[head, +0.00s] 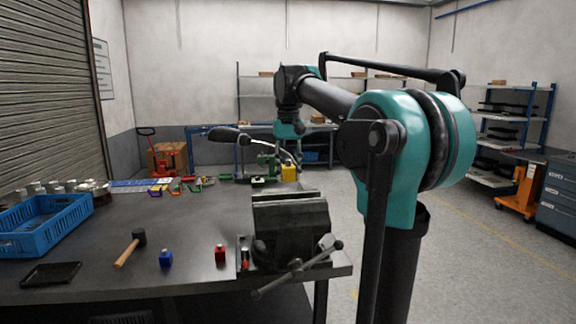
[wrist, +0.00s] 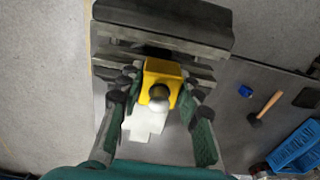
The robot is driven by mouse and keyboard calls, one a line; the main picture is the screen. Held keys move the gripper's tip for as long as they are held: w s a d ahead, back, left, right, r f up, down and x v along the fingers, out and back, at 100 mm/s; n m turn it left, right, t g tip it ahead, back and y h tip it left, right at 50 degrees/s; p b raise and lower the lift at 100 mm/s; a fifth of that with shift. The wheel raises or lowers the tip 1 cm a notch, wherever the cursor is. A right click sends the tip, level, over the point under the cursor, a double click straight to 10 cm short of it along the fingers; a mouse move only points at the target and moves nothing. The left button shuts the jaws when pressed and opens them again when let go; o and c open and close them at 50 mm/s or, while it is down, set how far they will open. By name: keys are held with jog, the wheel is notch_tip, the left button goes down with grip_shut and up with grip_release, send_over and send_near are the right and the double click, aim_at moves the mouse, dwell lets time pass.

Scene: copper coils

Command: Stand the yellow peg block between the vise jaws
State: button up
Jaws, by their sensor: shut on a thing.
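The yellow peg block (wrist: 158,72) shows in the wrist view with a round grey knob on top. My gripper (wrist: 160,88) is shut on it, one finger on each side. In the head view the yellow block (head: 289,173) hangs beyond and above the vise, below the end of my arm; the fingers are hard to make out there. The grey vise (head: 290,228) stands at the table's front right corner, and it fills the upper part of the wrist view (wrist: 165,25). In the wrist view the block overlaps the vise's near edge; its height above the jaws is unclear.
A blue block (head: 166,259), a red block (head: 220,254), a hammer (head: 131,248) and a black tray (head: 51,273) lie on the table (head: 190,220) left of the vise. A blue crate (head: 45,230) stands at far left. A green hand press (head: 265,168) stands behind.

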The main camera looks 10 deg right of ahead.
aim_at(288, 193)
jog(key=shift+f, duration=2.15)
jog(key=shift+s+f, duration=0.1)
jog(key=shift+f, duration=1.4)
dwell(1.5)
jog(key=o, duration=1.1)
jog(key=shift+o, duration=0.2)
jog(key=shift+r, duration=4)
